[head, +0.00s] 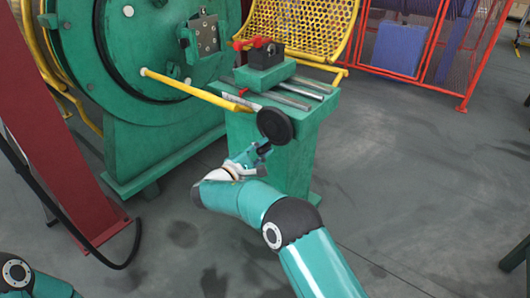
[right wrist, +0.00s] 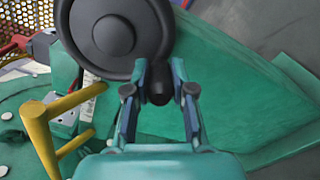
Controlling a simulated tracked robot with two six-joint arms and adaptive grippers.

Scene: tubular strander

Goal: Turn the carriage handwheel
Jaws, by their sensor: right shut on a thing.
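The carriage handwheel is a black disc (head: 275,125) on the front of a green pedestal. It fills the top left of the right wrist view (right wrist: 115,38). A small dark handle knob (right wrist: 158,88) stands at its lower edge. My right gripper (head: 262,148) is just below the wheel, and in the right wrist view its two fingers (right wrist: 158,90) are on either side of the knob, shut on it. The green carriage (head: 265,78) with red levers sits on steel rails above. My left gripper is out of view.
The green pedestal (head: 270,155) stands beside a large green round machine housing (head: 120,60). A yellow bar (head: 195,90) runs toward the wheel. A yellow mesh guard (head: 310,25) and red fence (head: 450,50) stand behind. Open floor (head: 420,180) lies to the right.

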